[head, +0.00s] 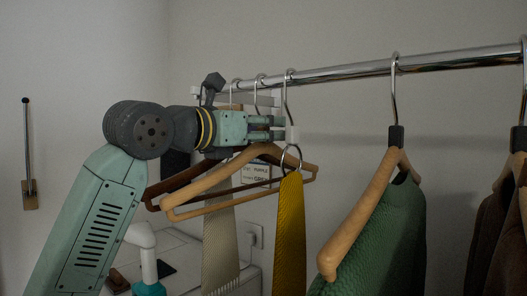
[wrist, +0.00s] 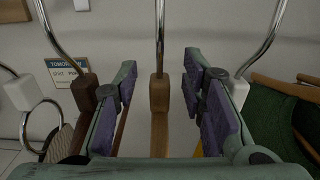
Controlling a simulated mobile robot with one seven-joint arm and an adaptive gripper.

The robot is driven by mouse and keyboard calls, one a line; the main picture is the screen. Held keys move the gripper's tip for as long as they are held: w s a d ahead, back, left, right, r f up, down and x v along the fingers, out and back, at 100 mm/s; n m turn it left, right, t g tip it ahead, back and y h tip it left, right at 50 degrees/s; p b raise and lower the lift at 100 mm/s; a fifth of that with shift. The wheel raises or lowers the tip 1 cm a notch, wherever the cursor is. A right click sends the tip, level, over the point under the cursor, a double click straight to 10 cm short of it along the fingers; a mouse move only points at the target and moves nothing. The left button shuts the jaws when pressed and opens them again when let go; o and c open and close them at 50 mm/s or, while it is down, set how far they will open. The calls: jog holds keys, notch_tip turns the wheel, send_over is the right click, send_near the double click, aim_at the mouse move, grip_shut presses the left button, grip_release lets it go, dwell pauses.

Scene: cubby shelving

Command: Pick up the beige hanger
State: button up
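The beige hanger (head: 208,181) is a light wooden hanger with a lower bar, hanging from the rail by a metal hook. My gripper (head: 276,127) is at its neck, which the fingers hide in the head view. In the wrist view the tan neck (wrist: 159,93) stands upright between the two purple-padded fingers of my gripper (wrist: 161,70). A gap shows on each side of the neck, so the gripper is open around it and not touching it.
A dark brown hanger (head: 182,184) hangs behind, its neck close to the left finger in the wrist view. A white-necked ring holder (head: 292,135) with a yellow tie (head: 290,235) hangs close in front. A green sweater (head: 385,240) hangs farther right on the rail (head: 345,70).

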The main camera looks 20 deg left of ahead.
jog(key=shift+w, duration=0.1)
jog(key=shift+c, duration=0.2)
grip_shut()
dwell(0.6)
